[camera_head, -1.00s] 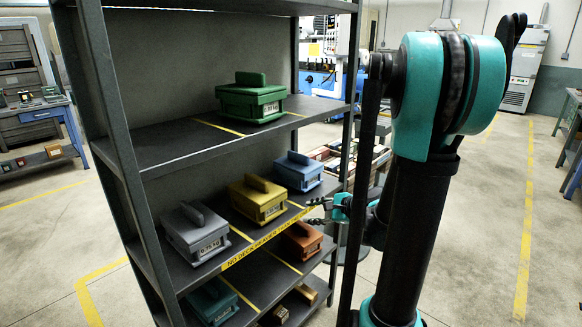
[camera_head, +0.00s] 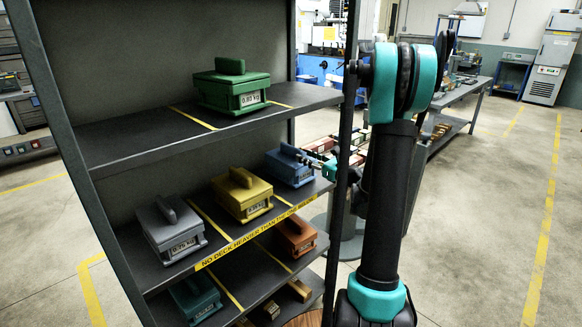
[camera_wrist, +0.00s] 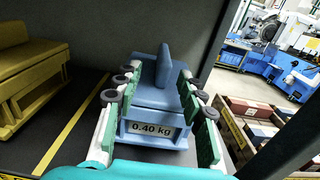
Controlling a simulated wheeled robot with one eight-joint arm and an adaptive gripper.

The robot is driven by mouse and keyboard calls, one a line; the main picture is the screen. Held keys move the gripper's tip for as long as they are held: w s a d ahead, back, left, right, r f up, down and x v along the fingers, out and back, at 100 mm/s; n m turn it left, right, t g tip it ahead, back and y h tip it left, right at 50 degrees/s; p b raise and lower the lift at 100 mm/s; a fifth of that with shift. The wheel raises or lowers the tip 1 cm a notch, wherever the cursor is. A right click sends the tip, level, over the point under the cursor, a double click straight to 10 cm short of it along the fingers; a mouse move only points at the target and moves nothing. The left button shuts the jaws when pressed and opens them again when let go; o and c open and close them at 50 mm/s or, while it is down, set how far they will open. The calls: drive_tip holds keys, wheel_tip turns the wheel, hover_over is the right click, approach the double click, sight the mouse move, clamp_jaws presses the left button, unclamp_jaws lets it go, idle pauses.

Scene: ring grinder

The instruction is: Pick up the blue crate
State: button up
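The blue crate (camera_head: 290,168) stands at the right end of the middle shelf, with an upright fin handle on top. In the wrist view the crate (camera_wrist: 155,128) carries a label reading 0.40 kg. My gripper (camera_head: 320,166) is at the crate's front right in the head view. In the wrist view my gripper (camera_wrist: 157,92) is open, with one finger along each side of the crate. Narrow gaps seem to separate the pads from its sides. The crate rests on the shelf.
A yellow crate (camera_head: 242,195) stands left of the blue one, with a grey crate (camera_head: 170,230) further left. A green crate (camera_head: 232,90) is on the shelf above, an orange crate (camera_head: 295,236) below. A shelf post (camera_head: 347,130) stands close to my arm.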

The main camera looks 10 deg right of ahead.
sight(281, 146)
drive_tip(key=x, duration=0.4)
drive_tip(key=shift+w+a, duration=0.1)
drive_tip(key=shift+d+f+x, duration=0.15)
drive_tip(key=shift+x, duration=1.15)
drive_tip(key=shift+d+f+x, duration=0.1)
drive_tip(key=shift+f+x, duration=0.05)
drive_tip(key=shift+x, duration=1.2)
drive_tip(key=shift+w, duration=0.2)
clamp_jaws()
